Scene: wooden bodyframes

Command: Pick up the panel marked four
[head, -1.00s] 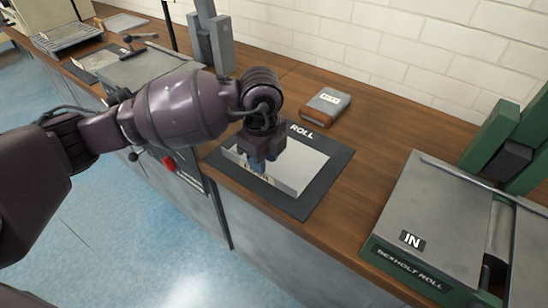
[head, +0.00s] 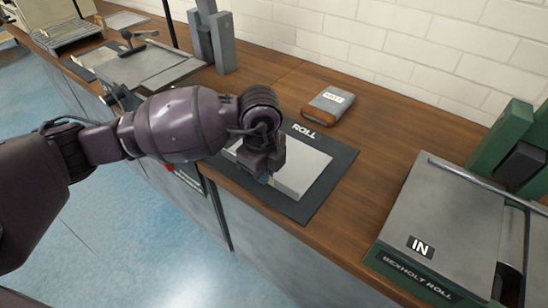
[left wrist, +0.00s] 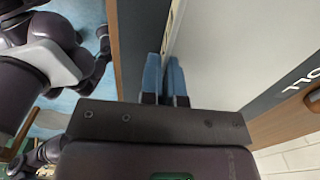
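The panel (head: 302,174) is a pale grey sheet lying on a dark mat (head: 327,189) lettered ROLL. My left gripper (head: 264,178) is low over the panel's near left part and covers the front edge there. In the left wrist view, its two blue fingers (left wrist: 165,75) are close together at the edge of the panel (left wrist: 225,45). A thin, pale edge strip runs into the narrow gap between them. I cannot tell whether they press on it. No number on the panel is readable now. My right gripper is not identifiable in view.
A grey-and-brown box (head: 329,104) with a white label lies behind the mat. Grey machinery (head: 150,68) is at the back left. Wooden counter (head: 375,130) is clear between mat and machine.

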